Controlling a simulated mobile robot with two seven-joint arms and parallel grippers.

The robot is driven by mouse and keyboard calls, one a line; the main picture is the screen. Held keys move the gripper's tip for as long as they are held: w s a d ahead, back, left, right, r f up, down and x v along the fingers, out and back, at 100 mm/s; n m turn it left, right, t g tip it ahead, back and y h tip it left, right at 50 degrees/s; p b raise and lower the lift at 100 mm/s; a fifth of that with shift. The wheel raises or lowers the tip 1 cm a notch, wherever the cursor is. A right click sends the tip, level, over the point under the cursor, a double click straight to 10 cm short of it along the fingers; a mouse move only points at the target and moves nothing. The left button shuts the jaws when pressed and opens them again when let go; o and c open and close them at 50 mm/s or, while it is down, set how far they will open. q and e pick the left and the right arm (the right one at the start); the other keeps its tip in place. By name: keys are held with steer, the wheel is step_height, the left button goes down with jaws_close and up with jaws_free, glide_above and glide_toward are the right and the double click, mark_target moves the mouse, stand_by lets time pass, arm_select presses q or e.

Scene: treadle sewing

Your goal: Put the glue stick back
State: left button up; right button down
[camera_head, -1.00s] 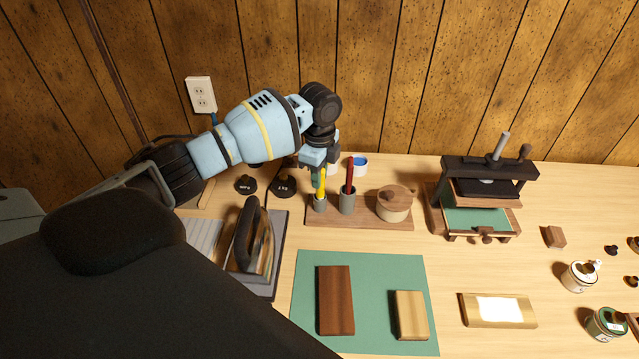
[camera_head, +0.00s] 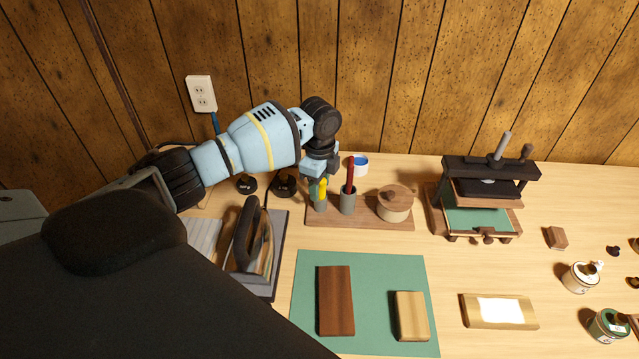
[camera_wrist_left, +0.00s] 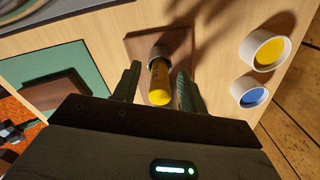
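The yellow glue stick (camera_head: 323,186) stands upright in a small grey cup (camera_head: 320,205) at the left end of a wooden stand (camera_head: 375,222). My left gripper (camera_head: 319,187) is lowered over it from above. In the left wrist view the glue stick (camera_wrist_left: 160,86) lies between the two fingers of my left gripper (camera_wrist_left: 156,88). The fingers are apart, with a gap showing on the left side of the stick. Its lower end sits in the cup, but how deep is hidden. My right gripper is not in view.
Close beside, a second grey cup (camera_head: 348,203) holds a red stick (camera_head: 350,174), and a lidded wooden pot (camera_head: 394,206) stands to the right. An iron (camera_head: 251,247) and black weights (camera_head: 283,185) are on the left. A blue paint pot (camera_head: 360,165) is behind.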

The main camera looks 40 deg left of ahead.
arm_select(q)
step_height(320, 180, up, 12)
steer(key=p, duration=0.1)
steer(key=shift+r, duration=0.2)
stand_by(0.3)
